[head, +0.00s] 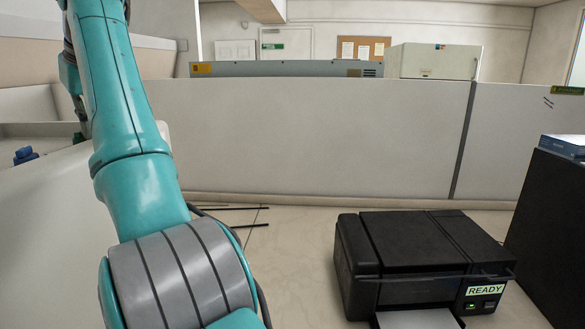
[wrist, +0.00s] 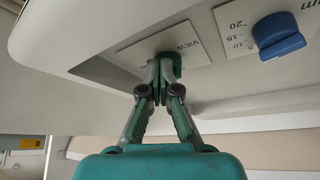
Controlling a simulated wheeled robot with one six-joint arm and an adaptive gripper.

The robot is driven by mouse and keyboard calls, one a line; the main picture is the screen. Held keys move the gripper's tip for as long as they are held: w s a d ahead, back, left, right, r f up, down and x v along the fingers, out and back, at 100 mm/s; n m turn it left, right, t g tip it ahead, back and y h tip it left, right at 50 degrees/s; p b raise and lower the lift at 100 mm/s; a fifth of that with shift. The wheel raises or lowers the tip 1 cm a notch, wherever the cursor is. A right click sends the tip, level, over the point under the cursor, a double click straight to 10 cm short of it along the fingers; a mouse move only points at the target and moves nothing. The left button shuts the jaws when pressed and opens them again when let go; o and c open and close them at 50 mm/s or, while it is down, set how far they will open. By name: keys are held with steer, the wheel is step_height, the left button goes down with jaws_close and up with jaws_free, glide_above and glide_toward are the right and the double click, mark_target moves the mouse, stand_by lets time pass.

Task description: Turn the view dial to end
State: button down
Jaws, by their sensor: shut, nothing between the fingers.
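In the wrist view, a pale plate (wrist: 196,50) marked VIEW is set in the light panel, its lettering turned upside down. My gripper (wrist: 163,68) is in front of the plate, with its fingertips together at the plate's left-middle part.
A blue knob (wrist: 279,36) with a number scale sits on the same panel, right of the plate. In the head view, a black printer (head: 415,250) with a READY label stands at lower right. A long grey partition (head: 310,140) runs behind it.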

steer(key=shift+d, duration=0.1)
stand_by(0.5)
steer(key=shift+s+d, duration=0.1)
steer(key=shift+d, duration=0.1)
step_height(320, 180, up, 6)
stand_by(0.5)
